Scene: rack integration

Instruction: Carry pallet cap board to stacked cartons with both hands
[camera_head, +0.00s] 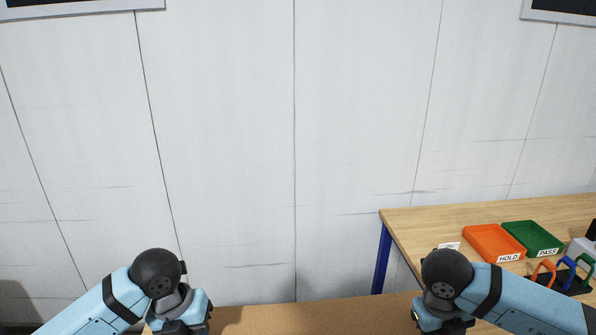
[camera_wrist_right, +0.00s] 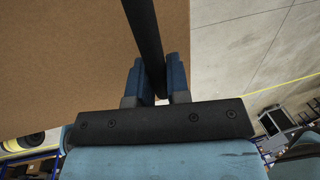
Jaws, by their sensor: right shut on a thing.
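The pallet cap board (camera_head: 300,319) is a flat brown panel along the bottom edge of the head view, between my two arms. In the right wrist view the board (camera_wrist_right: 65,60) fills the upper left. My right gripper (camera_wrist_right: 158,82) is shut on a dark bar (camera_wrist_right: 143,30) that runs along the board. In the head view my right gripper (camera_head: 445,324) is at the board's right end. My left gripper (camera_head: 182,325) is at its left end; its fingers are hidden or cut off by the frame. No stacked cartons show.
A wooden table (camera_head: 420,227) with a blue leg stands at the right, beyond my right arm. It holds an orange HOLD tray (camera_head: 493,242), a green PASS tray (camera_head: 531,238) and coloured handled items (camera_head: 565,274). A pale panelled wall (camera_head: 290,150) fills the background.

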